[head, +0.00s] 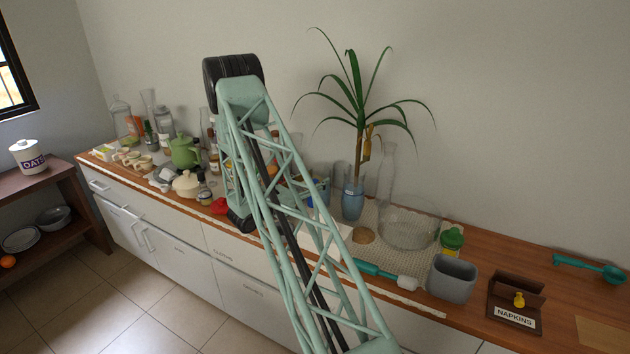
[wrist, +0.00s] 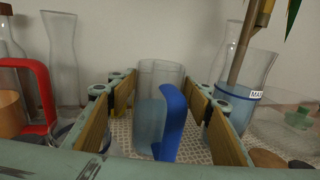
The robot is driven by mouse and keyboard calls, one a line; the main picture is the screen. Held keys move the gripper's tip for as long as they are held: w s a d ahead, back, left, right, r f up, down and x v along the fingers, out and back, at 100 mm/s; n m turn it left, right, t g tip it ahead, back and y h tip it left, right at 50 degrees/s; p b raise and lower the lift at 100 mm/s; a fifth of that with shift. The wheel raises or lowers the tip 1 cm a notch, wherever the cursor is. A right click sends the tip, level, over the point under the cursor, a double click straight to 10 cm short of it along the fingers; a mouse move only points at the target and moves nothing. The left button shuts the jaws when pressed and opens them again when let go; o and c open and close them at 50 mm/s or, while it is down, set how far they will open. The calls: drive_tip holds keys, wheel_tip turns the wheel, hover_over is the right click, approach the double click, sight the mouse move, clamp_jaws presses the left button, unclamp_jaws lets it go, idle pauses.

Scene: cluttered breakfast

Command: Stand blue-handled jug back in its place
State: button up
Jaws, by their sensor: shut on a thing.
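The blue-handled jug (wrist: 172,125) is clear and looks upright in the middle of the wrist view, its blue handle toward the camera. My gripper (wrist: 160,93) has one tan-padded finger on each side of the jug and is shut on it. A pale patterned mat (wrist: 122,140) shows below the jug; I cannot tell whether the jug's base touches it. In the head view, my arm hides the gripper and most of the area around the jug.
A glass carafe (wrist: 63,60) and a red-handled vessel (wrist: 42,95) stand left of my gripper. Close on the right is the blue plant vase (head: 352,200), with a wide glass bowl (head: 408,230) beyond it. A grey bin (head: 452,280) stands near the counter's front edge.

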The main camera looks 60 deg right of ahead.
drive_tip(key=o, duration=1.7)
drive_tip(key=shift+o, duration=0.2)
drive_tip(key=shift+r, duration=0.15)
drive_tip(key=w+a+p, duration=0.1)
drive_tip(key=w+a, duration=0.1)
drive_tip(key=a, duration=0.9)
drive_tip(key=shift+a, duration=0.4)
